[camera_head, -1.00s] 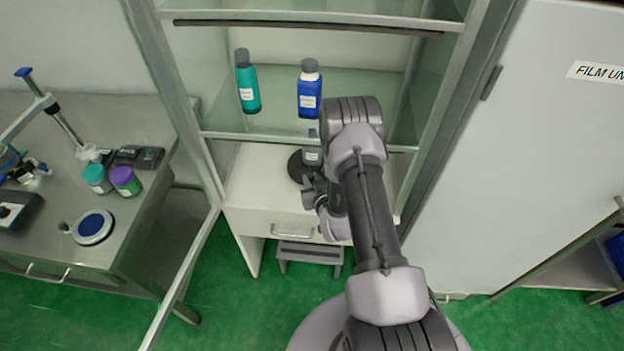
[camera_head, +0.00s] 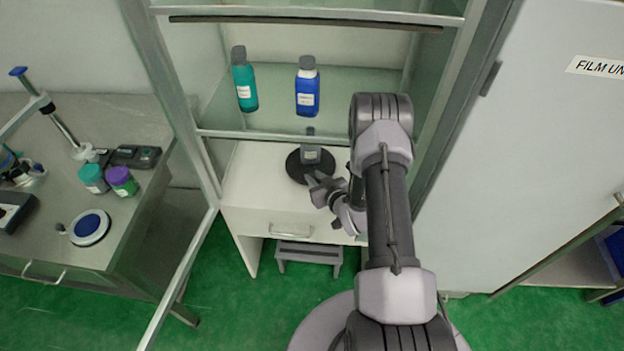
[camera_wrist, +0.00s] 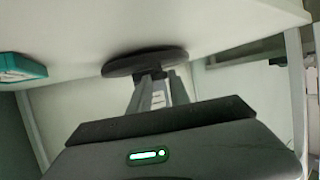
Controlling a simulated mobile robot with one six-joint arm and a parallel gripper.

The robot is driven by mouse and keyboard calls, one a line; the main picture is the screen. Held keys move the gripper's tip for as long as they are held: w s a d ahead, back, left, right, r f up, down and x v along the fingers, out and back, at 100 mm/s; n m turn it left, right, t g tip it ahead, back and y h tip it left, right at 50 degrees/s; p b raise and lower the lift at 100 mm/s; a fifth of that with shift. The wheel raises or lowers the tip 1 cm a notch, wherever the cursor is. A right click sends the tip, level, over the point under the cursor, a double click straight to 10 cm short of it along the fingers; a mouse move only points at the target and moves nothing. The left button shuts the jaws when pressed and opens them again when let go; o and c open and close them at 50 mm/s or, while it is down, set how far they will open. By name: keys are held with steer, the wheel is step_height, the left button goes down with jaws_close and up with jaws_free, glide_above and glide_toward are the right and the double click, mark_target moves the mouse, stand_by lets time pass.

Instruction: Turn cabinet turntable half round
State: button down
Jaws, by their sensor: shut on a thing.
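The cabinet turntable (camera_head: 296,172) is a round black disc on the white lower shelf of the cabinet. A small grey bottle (camera_head: 311,154) with a dark cap stands on it. My gripper (camera_head: 314,182) reaches in from the right and is shut at the disc's near edge. In the wrist view my gripper's fingers (camera_wrist: 156,78) meet the dark disc (camera_wrist: 120,66). The exact spot they hold is hidden.
A teal bottle (camera_head: 244,80) and a blue bottle (camera_head: 307,88) stand on the glass shelf above. A drawer (camera_head: 290,225) lies below the turntable. The open glass door (camera_head: 180,275) stands out at left. A grey step stool (camera_head: 308,257) is underneath.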

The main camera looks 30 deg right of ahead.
steer(key=shift+s+d+n+g+y+b, duration=0.15)
steer(key=shift+d+n+g+y+b, duration=0.15)
steer(key=shift+d+n+y+b, duration=1.2)
steer(key=shift+d+r+n+y+p, duration=0.1)
steer(key=shift+d+n+y+p, duration=0.25)
steer(key=shift+n+y, duration=0.45)
steer(key=c, duration=1.3)
jaws_free()
steer(key=shift+a, duration=0.1)
steer(key=shift+o, duration=0.2)
steer(key=p+v, duration=0.2)
steer(key=v, duration=0.5)
steer(key=shift+s, duration=0.2)
